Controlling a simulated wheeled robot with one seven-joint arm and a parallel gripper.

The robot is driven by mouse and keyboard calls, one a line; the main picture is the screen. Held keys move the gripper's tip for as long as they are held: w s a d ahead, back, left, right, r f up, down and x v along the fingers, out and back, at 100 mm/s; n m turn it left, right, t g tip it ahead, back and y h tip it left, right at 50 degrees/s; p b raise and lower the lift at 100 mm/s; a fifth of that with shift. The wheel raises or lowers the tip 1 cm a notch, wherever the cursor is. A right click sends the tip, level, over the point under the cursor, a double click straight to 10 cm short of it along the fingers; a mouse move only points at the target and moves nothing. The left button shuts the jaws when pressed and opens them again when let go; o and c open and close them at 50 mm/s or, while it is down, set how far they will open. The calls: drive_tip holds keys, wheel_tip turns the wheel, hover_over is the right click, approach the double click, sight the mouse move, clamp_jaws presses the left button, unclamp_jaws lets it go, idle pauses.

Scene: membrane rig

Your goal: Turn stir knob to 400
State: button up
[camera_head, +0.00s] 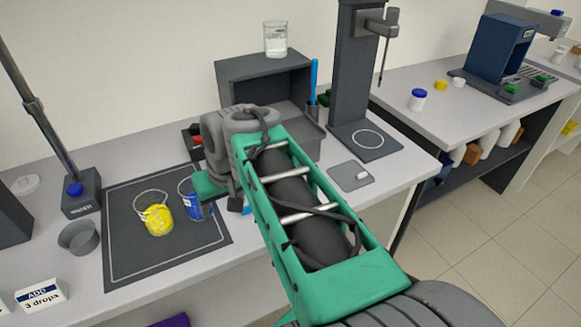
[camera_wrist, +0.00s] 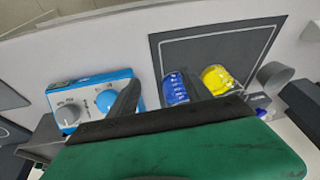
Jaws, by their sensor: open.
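A blue and white control box (camera_wrist: 78,92) lies at the left of the wrist view. It has a grey knob (camera_wrist: 68,115) at its left and a blue knob (camera_wrist: 107,100) at its right. The lettering is too small to read, so I cannot tell which is the stir knob or its setting. My gripper (camera_wrist: 160,80) is open with nothing between its fingers. Its left finger overlaps the box's right end, just right of the blue knob; contact cannot be told. In the head view, my arm hides most of the box.
A dark shelf (camera_head: 265,68) bears a glass beaker (camera_head: 276,38). A tall stand (camera_head: 356,75) rises at the back right. A grey bowl (camera_head: 78,238) sits left.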

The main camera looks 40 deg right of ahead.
drive_tip(key=s+d+r+m+h+b, duration=0.1)
drive_tip(key=d+r+m, duration=0.1)
drive_tip(key=d, duration=0.8)
drive_tip(key=s+d+r+m, duration=0.1)
drive_tip(key=s+d+r, duration=0.15)
drive_tip(key=d, duration=0.65)
drive_tip(key=shift+t, duration=0.4)
drive_tip(key=x, duration=0.3)
drive_tip(key=b+x, duration=0.1)
drive_tip(key=x, duration=0.3)
drive_tip(key=shift+w+d, duration=0.1)
drive_tip(key=shift+w, duration=0.35)
clamp_jaws()
